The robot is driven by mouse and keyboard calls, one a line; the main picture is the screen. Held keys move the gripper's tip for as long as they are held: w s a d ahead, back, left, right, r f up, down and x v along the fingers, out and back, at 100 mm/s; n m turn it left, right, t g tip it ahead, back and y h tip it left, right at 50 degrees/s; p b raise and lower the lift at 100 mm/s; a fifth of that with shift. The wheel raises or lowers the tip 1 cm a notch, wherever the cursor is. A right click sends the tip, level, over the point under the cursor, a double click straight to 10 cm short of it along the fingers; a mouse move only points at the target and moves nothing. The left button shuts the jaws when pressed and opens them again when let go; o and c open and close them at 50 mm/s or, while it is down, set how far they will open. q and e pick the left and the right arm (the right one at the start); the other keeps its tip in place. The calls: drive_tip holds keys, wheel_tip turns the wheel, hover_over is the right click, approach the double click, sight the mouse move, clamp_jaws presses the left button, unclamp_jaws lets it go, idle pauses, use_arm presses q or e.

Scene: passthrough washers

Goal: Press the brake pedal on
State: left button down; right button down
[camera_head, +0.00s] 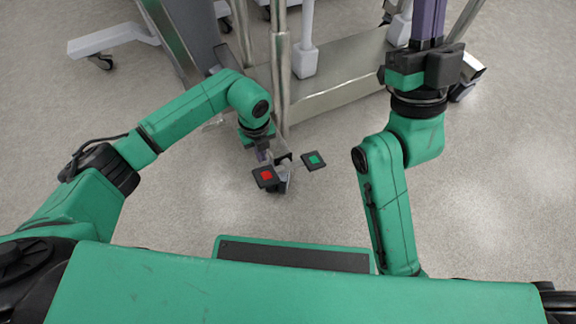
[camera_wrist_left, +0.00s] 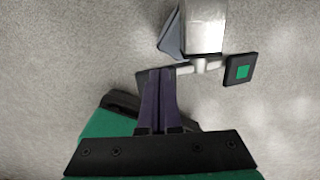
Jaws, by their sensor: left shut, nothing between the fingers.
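The pedal unit (camera_head: 281,180) is low near the floor, with a red-marked pedal (camera_head: 266,176) on its left and a green-marked pedal (camera_head: 314,160) on its right. My left gripper (camera_head: 264,158) is just behind the red pedal in the head view, close to it; I cannot tell whether they touch. In the left wrist view its purple fingers (camera_wrist_left: 160,73) are together and empty, their tips at the grey pedal bar (camera_wrist_left: 190,67). The green pedal (camera_wrist_left: 241,69) shows to their right; the red mark is not seen there. My right gripper (camera_head: 428,22) points up, tips cut off.
A steel post (camera_head: 280,80) and a steel base plate (camera_head: 340,85) of a wheeled cart stand behind the pedals. A caster (camera_head: 102,61) is at the upper left. The floor (camera_head: 500,190) at the right is clear.

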use_arm(q)
drive_tip(key=shift+f+b, duration=1.4)
drive_tip(key=shift+f, duration=0.9)
idle(0.7)
wheel_tip(320, 180, up, 7)
drive_tip(key=p, duration=0.6)
drive_tip(key=shift+p, duration=0.4)
